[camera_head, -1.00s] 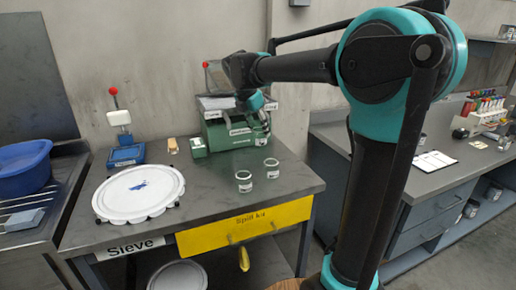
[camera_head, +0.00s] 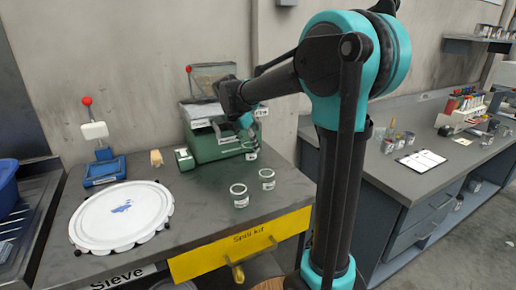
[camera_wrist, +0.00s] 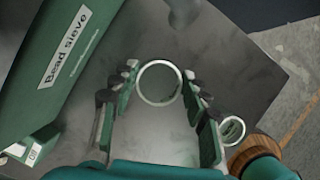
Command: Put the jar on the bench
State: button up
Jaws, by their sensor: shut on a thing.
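My gripper (camera_head: 248,130) is in front of the green bead sieve machine, pointing down. It is shut on a small jar (camera_head: 251,151) with a pale rim, above or at the grey bench (camera_head: 215,212); whether its base touches the top is unclear. In the wrist view the jar's round rim (camera_wrist: 160,82) lies between the fingertips (camera_wrist: 158,90). Two similar open jars stand on the bench nearer the front, one to the left (camera_head: 239,196) and one to the right (camera_head: 267,179). One of these also shows at the lower right in the wrist view (camera_wrist: 231,130).
The bead sieve (camera_head: 214,140) stands at the back. A large white round lid (camera_head: 123,213) and a blue stand with a red knob (camera_head: 104,170) are at the left. A second grey bench (camera_head: 400,185) with a clipboard (camera_head: 421,160) is at the right.

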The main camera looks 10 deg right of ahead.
jog(key=shift+w+d+f, duration=0.9)
jog(key=shift+d, duration=0.2)
jog(key=shift+w+d+f, duration=0.85)
jog(key=shift+d, duration=0.2)
jog(key=shift+f, duration=0.1)
jog(key=o, duration=1.1)
jog(key=shift+c, duration=0.2)
jog(key=v, duration=1.2)
